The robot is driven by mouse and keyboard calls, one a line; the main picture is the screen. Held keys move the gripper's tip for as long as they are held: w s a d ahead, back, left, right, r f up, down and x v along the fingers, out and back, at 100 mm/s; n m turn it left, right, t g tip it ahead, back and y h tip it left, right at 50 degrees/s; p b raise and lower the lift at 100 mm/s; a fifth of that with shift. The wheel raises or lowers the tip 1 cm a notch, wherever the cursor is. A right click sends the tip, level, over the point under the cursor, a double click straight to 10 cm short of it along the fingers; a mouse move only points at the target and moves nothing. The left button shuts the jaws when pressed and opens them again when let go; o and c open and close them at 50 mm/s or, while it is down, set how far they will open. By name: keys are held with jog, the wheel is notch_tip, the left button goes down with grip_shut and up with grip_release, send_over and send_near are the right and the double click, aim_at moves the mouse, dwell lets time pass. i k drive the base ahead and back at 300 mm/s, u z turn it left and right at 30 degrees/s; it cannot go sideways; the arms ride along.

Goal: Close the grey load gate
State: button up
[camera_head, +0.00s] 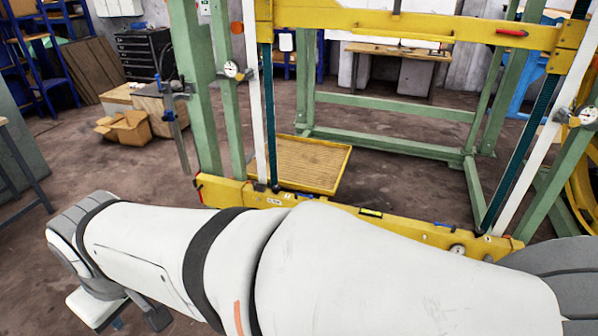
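No part is clearly recognisable as the grey load gate. A narrow grey upright bar with small brackets (172,128) stands just left of the green post; I cannot tell whether it belongs to the gate. The ring inverter frame has green posts (196,90), a yellow upper beam (420,27) and a yellow lower beam (235,193). My white arm crosses the whole lower part of the view and hides part of the lower beam and floor. My gripper (122,313) is partly visible at the lower left, below the arm's end, apart from the frame. Its fingers are not clear.
A yellow-rimmed tray (345,165) lies inside the frame. Dial gauges (231,69) sit on the posts. An open cardboard box (125,128) and a dark tool cabinet (143,53) stand at the back left. The floor left of the frame (80,165) is mostly clear.

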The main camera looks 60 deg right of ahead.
aim_at(250, 156)
jog(key=z, duration=0.85)
jog(key=k, duration=0.1)
jog(key=z, duration=1.25)
jog(key=i, duration=0.55)
jog(key=z, duration=0.35)
jog(key=k, duration=0.55)
jog(key=u, duration=1.6)
jog(key=i, duration=0.55)
